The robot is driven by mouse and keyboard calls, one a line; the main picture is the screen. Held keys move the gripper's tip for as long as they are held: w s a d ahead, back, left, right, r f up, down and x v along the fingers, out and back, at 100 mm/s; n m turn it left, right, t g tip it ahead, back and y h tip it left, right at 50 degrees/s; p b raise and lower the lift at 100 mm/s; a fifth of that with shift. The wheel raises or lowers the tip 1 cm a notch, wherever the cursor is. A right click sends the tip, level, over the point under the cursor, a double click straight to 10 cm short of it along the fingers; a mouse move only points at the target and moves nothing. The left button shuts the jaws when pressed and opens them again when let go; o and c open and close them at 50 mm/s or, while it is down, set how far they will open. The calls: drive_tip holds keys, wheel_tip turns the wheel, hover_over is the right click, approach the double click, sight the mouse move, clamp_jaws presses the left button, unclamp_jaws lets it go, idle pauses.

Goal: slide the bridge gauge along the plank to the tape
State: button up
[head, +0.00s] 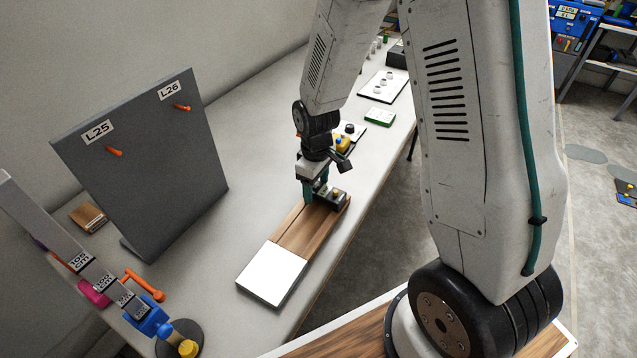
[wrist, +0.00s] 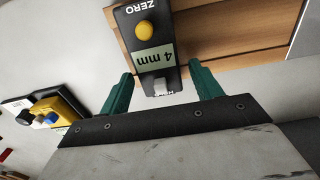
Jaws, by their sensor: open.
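The bridge gauge (head: 332,198) is a small black block with a yellow button on the far end of the brown wooden plank (head: 307,232). In the wrist view the gauge (wrist: 148,45) shows a "4 mm" label, the word ZERO and a grey square key. My gripper (wrist: 160,72) is open, with one green finger on each side of the gauge's near end. Narrow gaps show beside the gauge. In the head view my gripper (head: 315,190) is low at the plank's far end. I cannot clearly make out the tape; a thin dark line crosses the plank beside its white end section (head: 272,274).
A dark upright board (head: 150,160) with orange pegs, labelled L25 and L26, stands left of the plank. A yellow device (head: 343,144) sits behind my gripper.

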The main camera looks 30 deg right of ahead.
wheel_tip(320, 180, up, 8)
drive_tip(key=shift+f, duration=0.1)
idle(0.6)
idle(0.4)
